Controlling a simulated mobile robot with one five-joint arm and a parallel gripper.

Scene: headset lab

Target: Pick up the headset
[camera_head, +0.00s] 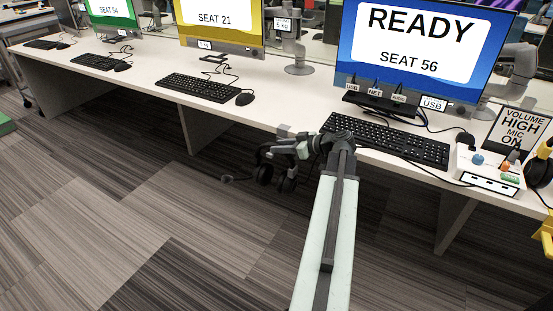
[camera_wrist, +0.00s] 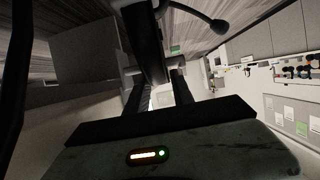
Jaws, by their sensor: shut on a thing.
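A black headset (camera_head: 265,174) hangs from my gripper (camera_head: 290,148) in the head view, over the floor just in front of the desk's front edge. Its dark ear cups hang below the jaws, and a thin microphone boom reaches out to the left. In the wrist view, my gripper (camera_wrist: 158,90) is shut on a black part of the headset (camera_wrist: 147,42), which passes between the two fingers. The microphone boom and its tip show at the top. Much of the headset is hidden by the gripper or out of frame.
The long white desk (camera_head: 155,75) carries several monitors and keyboards. The nearest keyboard (camera_head: 385,138) lies just right of my gripper. A white control box (camera_head: 487,170) and a volume sign (camera_head: 516,133) stand at the right. The carpeted floor (camera_head: 150,225) at the left is clear.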

